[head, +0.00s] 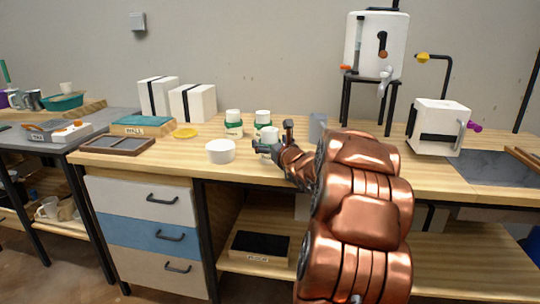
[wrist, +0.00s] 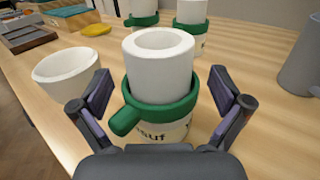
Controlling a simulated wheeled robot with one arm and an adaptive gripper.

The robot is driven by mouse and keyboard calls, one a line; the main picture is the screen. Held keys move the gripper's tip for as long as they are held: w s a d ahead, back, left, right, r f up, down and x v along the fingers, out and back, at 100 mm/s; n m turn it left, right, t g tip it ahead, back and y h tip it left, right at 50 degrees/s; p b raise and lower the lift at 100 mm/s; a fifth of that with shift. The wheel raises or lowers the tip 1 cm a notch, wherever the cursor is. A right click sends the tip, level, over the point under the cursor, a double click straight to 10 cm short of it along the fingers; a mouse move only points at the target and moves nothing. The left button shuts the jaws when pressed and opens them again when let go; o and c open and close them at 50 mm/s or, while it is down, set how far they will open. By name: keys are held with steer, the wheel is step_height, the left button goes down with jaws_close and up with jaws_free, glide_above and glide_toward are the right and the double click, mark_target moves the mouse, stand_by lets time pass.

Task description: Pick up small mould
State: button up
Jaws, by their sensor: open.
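A small white cylindrical mould (wrist: 160,60) with a hollow top and a green band with a stub handle stands upright in the wrist view. Its lower white part bears dark lettering, partly hidden. The same mould shows in the head view (head: 269,135), partly behind my gripper. My gripper (wrist: 160,90) is open, with one finger on each side of the mould and a visible gap on both sides. In the head view my gripper (head: 273,140) is low over the wooden bench. Two similar green-banded white pieces, one left (head: 233,122) and one right (head: 262,118), stand behind.
A plain white round bowl (head: 220,151) stands close left of my gripper; it also shows in the wrist view (wrist: 68,75). A grey cup (head: 317,127) stands to the right. A yellow disc (head: 185,133) and a shallow tray (head: 117,144) lie farther left.

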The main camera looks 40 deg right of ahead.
steer(key=shift+c, duration=0.2)
steer(key=c, duration=1.2)
steer(key=shift+r, duration=0.15)
